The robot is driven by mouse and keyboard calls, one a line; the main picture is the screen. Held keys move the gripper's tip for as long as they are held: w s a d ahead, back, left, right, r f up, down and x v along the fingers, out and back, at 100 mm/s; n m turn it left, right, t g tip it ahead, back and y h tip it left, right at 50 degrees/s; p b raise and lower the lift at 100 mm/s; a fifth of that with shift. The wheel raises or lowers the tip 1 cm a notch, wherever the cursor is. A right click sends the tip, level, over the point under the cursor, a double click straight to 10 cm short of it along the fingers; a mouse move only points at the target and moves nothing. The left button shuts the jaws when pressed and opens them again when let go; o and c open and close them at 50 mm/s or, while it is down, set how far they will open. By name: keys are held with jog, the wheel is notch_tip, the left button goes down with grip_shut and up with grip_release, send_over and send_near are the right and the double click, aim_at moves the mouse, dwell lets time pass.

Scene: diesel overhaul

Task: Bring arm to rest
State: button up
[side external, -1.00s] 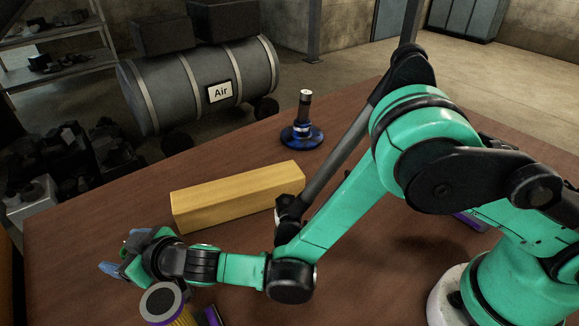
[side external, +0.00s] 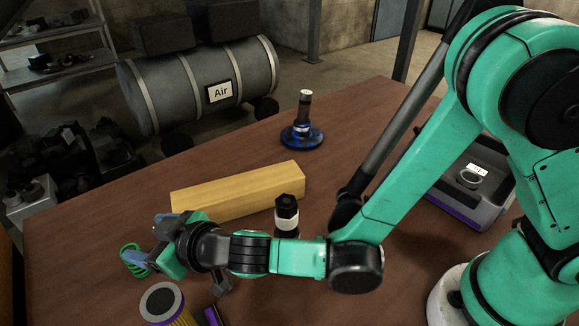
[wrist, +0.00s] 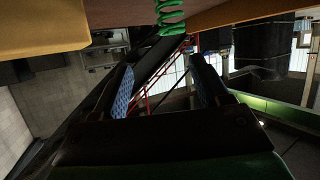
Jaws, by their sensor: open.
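My arm is teal and black and reaches across the brown table (side external: 370,110) from the right. My gripper (side external: 150,240) is above the table's left part, in front of the left end of the yellow wooden block. Its two blue-padded fingers are apart, with nothing between them. The wrist view also shows my gripper (wrist: 165,88) with open, empty jaws. A green coil spring (side external: 133,260) shows just beyond the fingers, and it also shows at the top of the wrist view (wrist: 170,18).
The yellow wooden block (side external: 237,193) lies mid-table. A black-and-white part (side external: 287,215) stands close behind my forearm. A blue-based valve-like part (side external: 302,130) stands farther back. A grey bin (side external: 480,180) stands right. Open table lies at back.

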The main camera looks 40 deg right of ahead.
jog(key=w+d+r+t+h, duration=0.2)
jog(key=d+r+h, duration=0.2)
jog(key=d+r, duration=1.1)
jog(key=s+d+f+m+g+h, duration=0.1)
jog(key=s+d+f+m+g, duration=0.2)
jog(key=d, duration=0.4)
jog(key=s+d+f+m+g+h, duration=0.1)
jog(key=s+d+f+m+g, duration=0.1)
jog(key=s+d, duration=0.4)
notch_tip(320, 180, down, 3)
jog(key=shift+s+d+r+m+g+h, duration=0.25)
jog(key=shift+d+m+g+h, duration=0.15)
jog(key=shift+d+g, duration=0.15)
